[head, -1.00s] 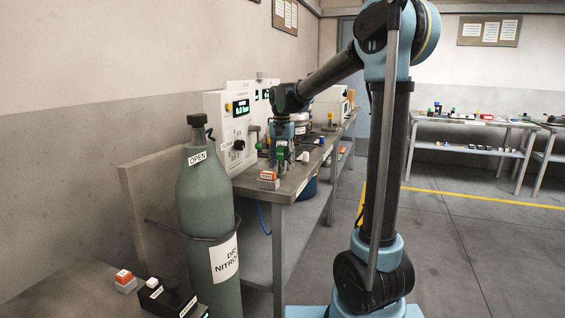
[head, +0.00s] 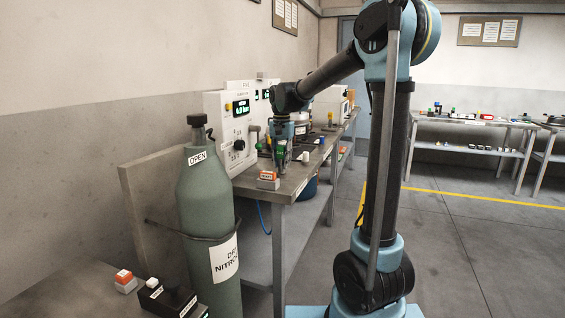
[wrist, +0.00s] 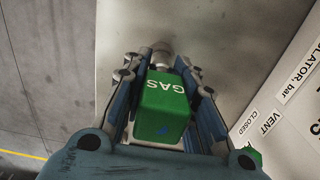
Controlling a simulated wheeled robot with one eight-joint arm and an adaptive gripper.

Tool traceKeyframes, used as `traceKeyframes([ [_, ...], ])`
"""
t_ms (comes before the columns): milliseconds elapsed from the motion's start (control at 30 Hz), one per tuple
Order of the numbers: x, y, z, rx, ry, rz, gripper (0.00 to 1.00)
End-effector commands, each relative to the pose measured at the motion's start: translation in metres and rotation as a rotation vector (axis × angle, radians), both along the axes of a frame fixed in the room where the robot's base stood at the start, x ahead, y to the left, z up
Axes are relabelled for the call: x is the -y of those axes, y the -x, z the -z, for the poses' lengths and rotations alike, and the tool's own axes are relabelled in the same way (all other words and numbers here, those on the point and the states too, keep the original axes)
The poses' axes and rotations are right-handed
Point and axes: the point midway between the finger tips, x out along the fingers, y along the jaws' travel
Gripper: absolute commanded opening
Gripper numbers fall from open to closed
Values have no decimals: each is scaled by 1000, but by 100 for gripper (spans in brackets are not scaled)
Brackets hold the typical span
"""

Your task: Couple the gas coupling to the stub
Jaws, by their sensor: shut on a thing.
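My gripper (wrist: 165,105) is shut on the gas coupling (wrist: 160,112), a green block marked GAS, in the wrist view. Its fingers lie along both sides of the block. A grey metal round piece (wrist: 162,54) shows just beyond the block's far end; I cannot tell whether it is the stub or part of the coupling, nor whether anything is joined. In the head view my gripper (head: 283,163) points down over the near part of the bench, where the coupling is mostly hidden by the fingers.
A green gas cylinder (head: 205,215) stands in front. The floor (head: 460,230) at right is clear.

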Motion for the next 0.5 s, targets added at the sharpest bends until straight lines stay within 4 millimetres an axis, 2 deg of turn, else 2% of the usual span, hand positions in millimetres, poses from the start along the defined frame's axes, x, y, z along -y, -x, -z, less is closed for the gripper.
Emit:
traceKeyframes([
  [500,0,0,-17,0,0,0,0],
])
